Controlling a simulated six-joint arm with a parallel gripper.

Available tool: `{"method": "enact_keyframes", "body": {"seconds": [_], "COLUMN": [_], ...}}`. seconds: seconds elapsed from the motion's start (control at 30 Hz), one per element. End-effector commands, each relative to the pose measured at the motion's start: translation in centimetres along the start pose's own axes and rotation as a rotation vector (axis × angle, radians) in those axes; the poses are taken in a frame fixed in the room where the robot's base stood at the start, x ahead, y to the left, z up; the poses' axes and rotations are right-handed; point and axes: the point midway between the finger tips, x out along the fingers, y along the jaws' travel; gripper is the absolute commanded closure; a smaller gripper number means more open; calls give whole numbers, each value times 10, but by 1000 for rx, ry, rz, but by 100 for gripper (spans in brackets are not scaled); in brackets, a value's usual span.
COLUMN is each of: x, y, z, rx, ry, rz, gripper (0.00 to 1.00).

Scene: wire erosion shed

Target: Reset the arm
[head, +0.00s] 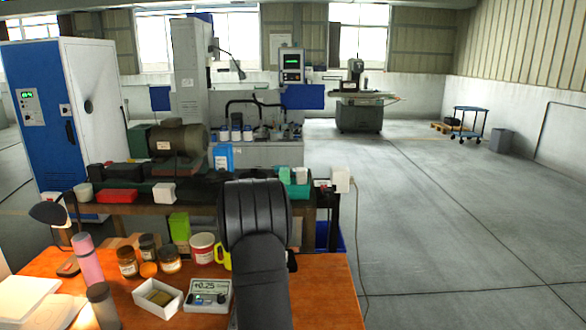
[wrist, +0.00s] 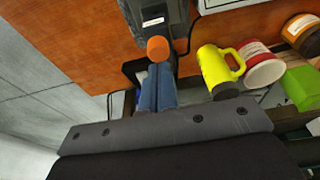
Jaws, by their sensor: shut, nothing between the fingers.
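My gripper (wrist: 158,70) shows in the wrist view as two blue fingers held together beyond the grey housing, shut and empty. An orange round cap (wrist: 158,48) and a dark device with a white label (wrist: 152,18) appear just beyond the fingertips; whether the fingers touch them I cannot tell. In the head view my arm rises from the bottom middle over the orange table (head: 330,295), and its dark links hide the gripper.
On the table, left of my arm, are a yellow mug (head: 223,258), red-and-white can (head: 202,248), gauge (head: 208,295), white tray (head: 158,298), several jars and a pink bottle (head: 87,260). A workbench with a motor (head: 178,140) stands behind. Open floor (head: 450,220) lies right.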

Motion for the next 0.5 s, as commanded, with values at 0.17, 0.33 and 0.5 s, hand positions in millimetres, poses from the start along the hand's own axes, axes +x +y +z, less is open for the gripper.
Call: {"method": "enact_keyframes", "body": {"seconds": [0.17,0.33,0.5], "x": [-32,-66,-82], "y": [0,0,0], "z": [-7,-14,-14], "rx": [0,0,-54], "ry": [6,5,-5], "rz": [-1,0,0], "gripper": [100,100,100]}}
